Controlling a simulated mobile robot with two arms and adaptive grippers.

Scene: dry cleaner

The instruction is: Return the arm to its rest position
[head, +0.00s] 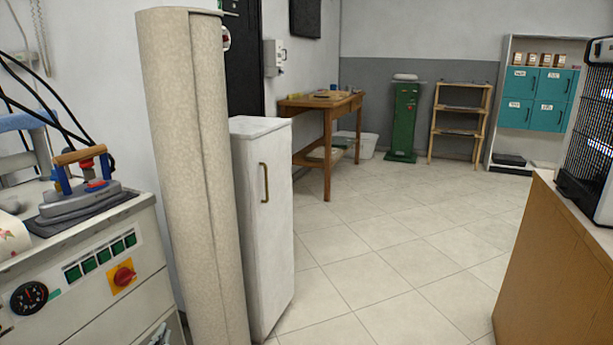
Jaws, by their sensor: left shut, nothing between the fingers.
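My left gripper (160,334) shows only as a small part at the bottom edge of the head view, low in front of the white ironing unit (85,290). It is shut and holds nothing. Most of it and its arm are cut off by the frame. My right gripper is not in view.
An iron (82,200) rests on the unit's top. A tall beige roll (195,170) stands close to the right of my gripper, beside a white cabinet (262,230). A wooden counter (555,275) is at right. The tiled floor (390,245) between is clear.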

